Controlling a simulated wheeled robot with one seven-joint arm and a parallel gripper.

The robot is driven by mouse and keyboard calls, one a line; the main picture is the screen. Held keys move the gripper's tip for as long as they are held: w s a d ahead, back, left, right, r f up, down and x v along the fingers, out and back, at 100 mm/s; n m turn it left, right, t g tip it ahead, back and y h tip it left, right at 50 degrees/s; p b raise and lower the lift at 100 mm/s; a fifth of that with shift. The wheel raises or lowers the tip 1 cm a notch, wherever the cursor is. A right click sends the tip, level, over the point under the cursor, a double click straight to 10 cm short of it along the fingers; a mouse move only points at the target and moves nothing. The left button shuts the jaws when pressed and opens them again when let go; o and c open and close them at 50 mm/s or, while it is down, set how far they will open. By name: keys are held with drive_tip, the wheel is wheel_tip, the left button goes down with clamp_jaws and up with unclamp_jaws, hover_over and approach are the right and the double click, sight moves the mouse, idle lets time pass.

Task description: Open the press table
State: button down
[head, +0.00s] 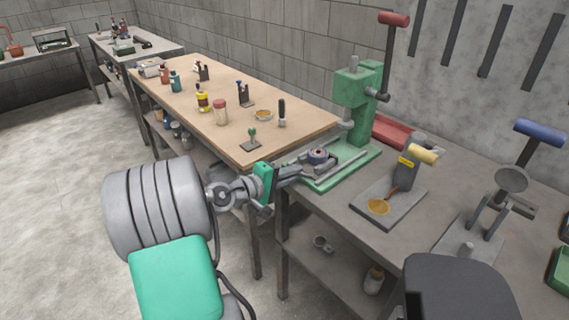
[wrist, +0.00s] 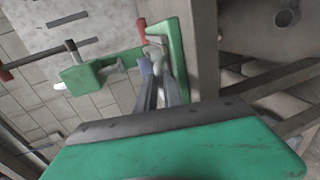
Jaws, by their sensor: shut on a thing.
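The green press (head: 357,95) stands on the grey bench with its red-knobbed lever upright. Its table, with a round dark fixture (head: 318,155) and grey rails, lies low over the green base (head: 340,172). My gripper (head: 299,170) reaches in from the left at the base's front-left corner. Its fingers (wrist: 161,82) are shut on a small part at the press table's edge, mostly hidden between them. The press body (wrist: 85,76) shows sideways in the wrist view. How far out the table sits is hard to tell.
A yellow-handled tool (head: 410,160) stands on a plate to the right, and a blue-handled device (head: 510,180) further right. A wooden table (head: 290,110) with bottles is behind my arm. A red tray (head: 395,132) lies behind the press. The floor at left is clear.

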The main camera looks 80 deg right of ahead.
drive_tip(key=shift+w, duration=0.1)
drive_tip(key=c, duration=1.8)
unclamp_jaws()
drive_tip(key=shift+o, duration=0.2)
drive_tip(key=v, duration=0.7)
drive_tip(key=shift+w+a, duration=0.2)
drive_tip(key=shift+a, duration=0.2)
